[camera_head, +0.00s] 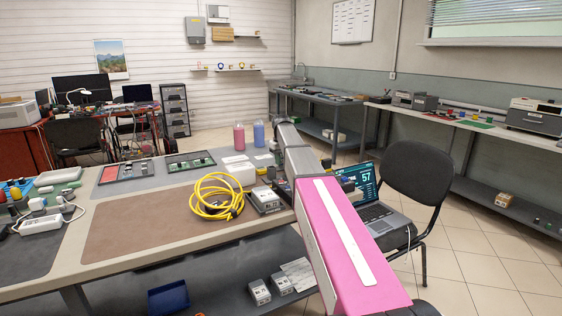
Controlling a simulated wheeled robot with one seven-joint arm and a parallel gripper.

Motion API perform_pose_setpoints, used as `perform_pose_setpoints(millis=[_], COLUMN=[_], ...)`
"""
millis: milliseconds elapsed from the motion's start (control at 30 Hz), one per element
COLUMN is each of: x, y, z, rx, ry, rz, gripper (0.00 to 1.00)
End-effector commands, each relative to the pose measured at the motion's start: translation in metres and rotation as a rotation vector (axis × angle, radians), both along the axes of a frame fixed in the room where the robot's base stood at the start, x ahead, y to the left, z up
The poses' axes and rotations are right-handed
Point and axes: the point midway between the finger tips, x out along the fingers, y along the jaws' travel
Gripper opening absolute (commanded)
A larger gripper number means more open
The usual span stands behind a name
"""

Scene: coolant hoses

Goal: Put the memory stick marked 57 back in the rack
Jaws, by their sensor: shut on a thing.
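My pink and grey arm crosses the picture from the lower right to the middle, over the bench's right end. I cannot make out my gripper; the arm appears to hide it. I cannot make out the memory stick marked 57 or tell which thing is the rack.
A yellow coiled hose (217,199) lies on the brown mat (140,220). A white container (241,174), a pink bottle (239,138) and a blue bottle (259,135) stand behind it. A black chair (417,184) is at the right. The mat's left part is clear.

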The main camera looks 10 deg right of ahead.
Motion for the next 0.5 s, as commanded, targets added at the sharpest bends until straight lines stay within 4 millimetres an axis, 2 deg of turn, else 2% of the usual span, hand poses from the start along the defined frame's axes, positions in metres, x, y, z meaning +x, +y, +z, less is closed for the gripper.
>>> perform_pose_setpoints(millis=[467, 500], x=[0.0, 0.0], y=[0.0, 0.0], z=[-0.002, -0.002], rx=[0.0, 0.0], ry=[0.0, 0.0], rz=[0.0, 0.0], gripper=[0.0, 0.31])
